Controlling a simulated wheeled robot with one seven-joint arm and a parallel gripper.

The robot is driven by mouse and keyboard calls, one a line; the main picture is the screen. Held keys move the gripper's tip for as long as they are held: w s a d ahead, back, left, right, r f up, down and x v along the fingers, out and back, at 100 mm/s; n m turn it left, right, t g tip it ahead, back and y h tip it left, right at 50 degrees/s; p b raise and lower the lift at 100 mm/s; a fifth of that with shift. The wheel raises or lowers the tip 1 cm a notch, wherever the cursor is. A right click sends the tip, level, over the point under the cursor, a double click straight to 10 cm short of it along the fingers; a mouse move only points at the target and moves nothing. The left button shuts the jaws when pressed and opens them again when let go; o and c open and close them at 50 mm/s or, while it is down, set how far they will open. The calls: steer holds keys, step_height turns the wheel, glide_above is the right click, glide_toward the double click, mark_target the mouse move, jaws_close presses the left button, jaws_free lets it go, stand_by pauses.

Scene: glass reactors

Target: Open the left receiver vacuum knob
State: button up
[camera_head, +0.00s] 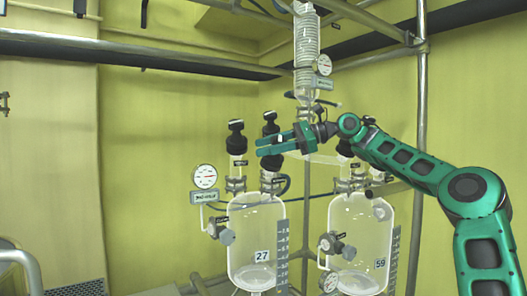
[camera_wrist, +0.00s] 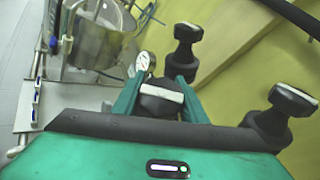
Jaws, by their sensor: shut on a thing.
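My gripper (camera_head: 262,154) is in front of the upper fittings of the left glass receiver (camera_head: 256,225), marked 27. In the wrist view, the fingers of my gripper (camera_wrist: 155,90) are shut on a black knob (camera_wrist: 160,97) with a pale bar on top. Two more black knobs stand apart from the fingers, one beyond (camera_wrist: 188,40) and one at the right (camera_wrist: 292,102). In the head view, black knobs show at left (camera_head: 236,126) and just above my gripper (camera_head: 270,120). My gripper partly hides the fittings there; the small label below it is unreadable.
The right receiver (camera_head: 360,230), marked 59, stands beside the left one. A round gauge (camera_head: 204,176) is at the left. A coiled glass condenser (camera_head: 306,45) and metal frame post (camera_head: 420,130) are close to my arm. The space left of the gauge is clear.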

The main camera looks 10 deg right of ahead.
steer(key=shift+d+r, duration=0.15)
steer(key=shift+r, duration=0.1)
steer(key=o, duration=1.1)
steer(key=shift+c, duration=0.2)
steer(key=shift+f, duration=0.1)
steer(key=shift+a+r, duration=0.2)
steer(key=shift+r, duration=2)
steer(key=s+a+r, duration=0.6)
steer(key=a, duration=0.3)
steer(key=shift+a+r, duration=0.3)
